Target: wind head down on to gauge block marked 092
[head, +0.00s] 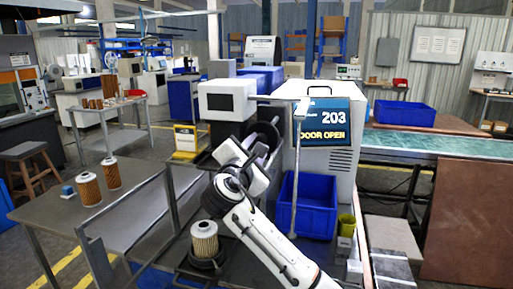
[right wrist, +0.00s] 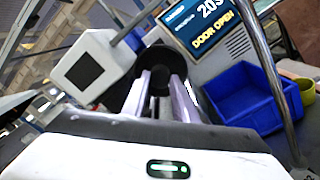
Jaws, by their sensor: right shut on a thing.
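My right gripper (head: 262,150) reaches up from the bottom and is shut on the rim of a black handwheel (head: 268,132). In the right wrist view, the two pale fingers (right wrist: 166,95) close on this black wheel (right wrist: 158,60). The wheel sits beside a white box with a dark screen (head: 228,100), which shows also in the right wrist view (right wrist: 92,66). A filter cartridge (head: 204,238) stands upright on a black round base below. I cannot pick out a block marked 092; no such marking is readable. My left gripper is not in view.
A white cabinet with a screen reading 203 and DOOR OPEN (head: 325,121) stands behind at right. A blue bin (head: 307,206), a yellow cup (head: 346,224) and a thin metal post (head: 297,175) are near my arm. Brown filters (head: 89,188) stand on the left table.

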